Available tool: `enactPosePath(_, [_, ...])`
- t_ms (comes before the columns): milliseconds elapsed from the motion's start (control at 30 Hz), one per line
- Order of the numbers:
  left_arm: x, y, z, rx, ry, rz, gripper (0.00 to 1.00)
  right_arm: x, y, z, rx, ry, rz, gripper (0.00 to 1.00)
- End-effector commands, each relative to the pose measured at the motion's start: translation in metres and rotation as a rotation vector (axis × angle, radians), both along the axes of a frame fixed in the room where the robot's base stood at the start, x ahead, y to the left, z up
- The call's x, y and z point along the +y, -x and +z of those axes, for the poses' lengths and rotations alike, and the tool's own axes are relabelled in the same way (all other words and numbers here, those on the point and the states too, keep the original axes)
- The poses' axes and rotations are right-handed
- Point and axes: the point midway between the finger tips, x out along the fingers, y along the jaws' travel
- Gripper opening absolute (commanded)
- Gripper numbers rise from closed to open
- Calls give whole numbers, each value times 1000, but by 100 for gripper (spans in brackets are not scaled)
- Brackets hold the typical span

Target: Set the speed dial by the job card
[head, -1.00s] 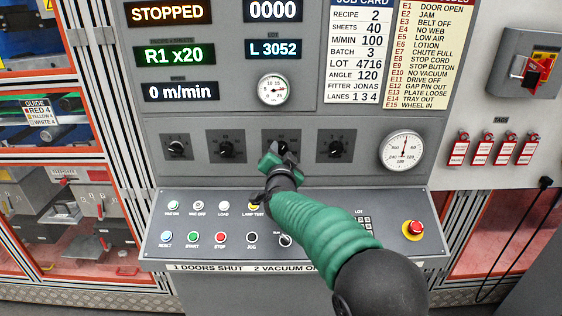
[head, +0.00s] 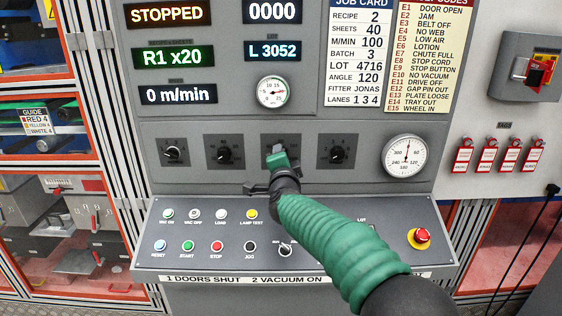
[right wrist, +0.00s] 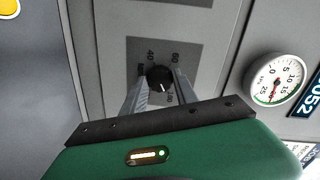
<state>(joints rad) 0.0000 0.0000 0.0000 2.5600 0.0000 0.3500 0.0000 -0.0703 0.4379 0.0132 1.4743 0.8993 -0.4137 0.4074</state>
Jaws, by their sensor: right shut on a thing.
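The exact number the white line points to cannot be read. The job card (head: 357,50) reads M/MIN 100. The speed display (head: 178,94) shows 0 m/min. My left gripper is not in view.
Two similar dials (head: 224,154) are on the left and one (head: 337,152) on the right. A sloped button panel (head: 320,215) lies below, with a red emergency stop (head: 420,237) at its right. Round gauges (head: 404,157) sit on the cabinet front.

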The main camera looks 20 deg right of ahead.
Motion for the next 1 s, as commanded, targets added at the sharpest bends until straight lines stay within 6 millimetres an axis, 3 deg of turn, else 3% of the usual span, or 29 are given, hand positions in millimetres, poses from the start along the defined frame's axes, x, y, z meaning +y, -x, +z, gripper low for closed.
enactPosePath(33, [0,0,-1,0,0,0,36,3,0,-9,15,-6,7,0])
enactPosePath(367, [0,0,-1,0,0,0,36,3,0,-9,15,-6,7,0])
enactPosePath(400, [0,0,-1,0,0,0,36,3,0,-8,14,-5,7,40])
enactPosePath(533, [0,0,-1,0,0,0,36,2,0,-6,11,-4,6,57])
enactPosePath(867, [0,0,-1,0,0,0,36,2,4,-1,2,-3,2,57])
enactPosePath(1000, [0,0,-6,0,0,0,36,7,23,0,2,-3,4,57])
